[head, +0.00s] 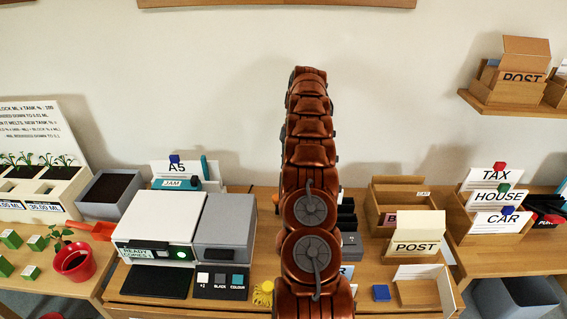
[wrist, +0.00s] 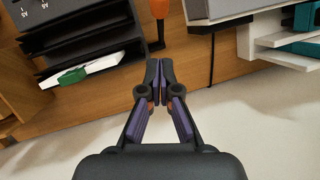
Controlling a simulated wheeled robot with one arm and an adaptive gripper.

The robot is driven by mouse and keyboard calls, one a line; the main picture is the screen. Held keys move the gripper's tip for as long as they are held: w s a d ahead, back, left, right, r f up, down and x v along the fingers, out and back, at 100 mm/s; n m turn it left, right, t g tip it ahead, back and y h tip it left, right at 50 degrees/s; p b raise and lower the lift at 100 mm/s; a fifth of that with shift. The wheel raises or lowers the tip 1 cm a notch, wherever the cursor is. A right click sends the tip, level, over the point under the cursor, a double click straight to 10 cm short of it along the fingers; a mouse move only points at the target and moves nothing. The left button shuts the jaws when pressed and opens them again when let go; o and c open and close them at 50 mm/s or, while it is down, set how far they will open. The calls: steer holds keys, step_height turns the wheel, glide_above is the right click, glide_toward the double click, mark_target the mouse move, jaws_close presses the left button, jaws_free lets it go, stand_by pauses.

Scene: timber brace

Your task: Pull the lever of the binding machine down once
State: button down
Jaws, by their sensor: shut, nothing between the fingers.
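My gripper (wrist: 158,68) is shut and empty in the wrist view, its two fingertips together. In the head view my raised arm hides it. An orange handle (wrist: 160,8) on a dark shaft stands just beyond the fingertips, apart from them in the picture. A small orange piece (head: 275,200) also shows beside my arm in the head view. I cannot tell for sure whether this is the binding machine's lever. The body of the binding machine is not clearly visible; my arm covers the middle of the table.
A white and grey copier (head: 157,218) stands left of my arm. A black sorter (wrist: 85,35) with a green-and-white piece is near the gripper. Wooden POST boxes (head: 418,247) stand to the right, and a blue block (head: 381,292) lies in front. The wall is close behind.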

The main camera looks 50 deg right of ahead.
steer(key=s+a+f+b, duration=0.1)
steer(key=a+f+b, duration=0.1)
steer(key=a+f, duration=0.3)
steer(key=shift+s+f+b, duration=0.25)
steer(key=shift+f+b, duration=0.15)
steer(key=shift+f, duration=0.55)
